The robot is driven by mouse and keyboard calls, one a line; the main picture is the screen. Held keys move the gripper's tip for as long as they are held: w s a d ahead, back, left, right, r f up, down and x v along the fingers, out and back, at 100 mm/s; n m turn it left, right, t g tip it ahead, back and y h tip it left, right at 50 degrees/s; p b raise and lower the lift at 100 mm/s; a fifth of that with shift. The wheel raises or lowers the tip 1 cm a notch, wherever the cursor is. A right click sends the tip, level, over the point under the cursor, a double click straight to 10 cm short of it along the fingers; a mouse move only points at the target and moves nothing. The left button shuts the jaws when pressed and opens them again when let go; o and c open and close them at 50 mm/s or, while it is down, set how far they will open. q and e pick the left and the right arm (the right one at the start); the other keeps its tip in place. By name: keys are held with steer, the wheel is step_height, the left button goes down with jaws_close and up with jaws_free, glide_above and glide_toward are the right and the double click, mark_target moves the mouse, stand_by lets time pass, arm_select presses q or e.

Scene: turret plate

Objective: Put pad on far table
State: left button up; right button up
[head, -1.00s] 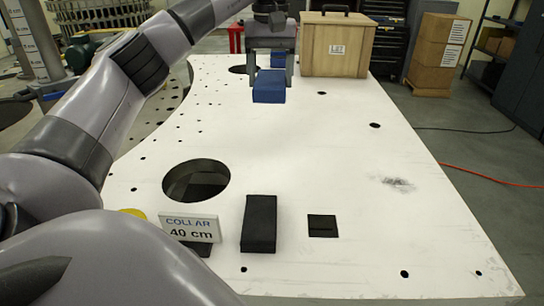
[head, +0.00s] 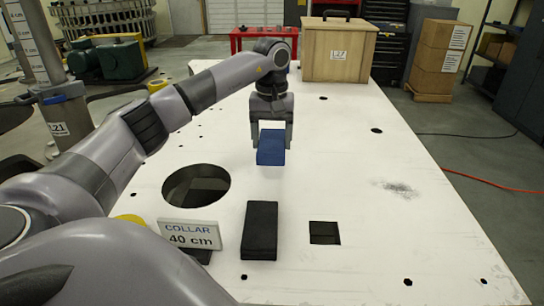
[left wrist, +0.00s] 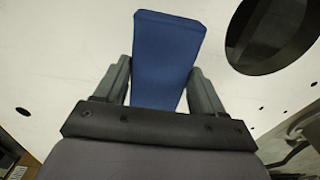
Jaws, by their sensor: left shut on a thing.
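My left gripper (head: 271,140) is shut on a blue pad (head: 271,152), with a finger on either side of it. The pad is over the middle of the white plate (head: 340,170); I cannot tell the gap below it. In the left wrist view the pad (left wrist: 166,60) stands out between the two fingers (left wrist: 160,90). A red table (head: 264,40) stands beyond the plate's far edge, partly hidden behind my left arm. My right gripper is not in view.
The plate has a large round hole (head: 170,188) and a square opening (head: 324,232). A black block (head: 260,230) and a COLLAR 40 cm sign (head: 190,234) stand near its front. A wooden crate (head: 338,55) sits at its far end. The plate's right side is clear.

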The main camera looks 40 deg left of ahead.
mark_target(272, 141)
arm_select(q)
steer(key=shift+f, duration=2.75)
steer(key=shift+f, duration=0.15)
steer(key=o, duration=1)
step_height(272, 141, up, 12)
steer(key=shift+r, duration=0.2)
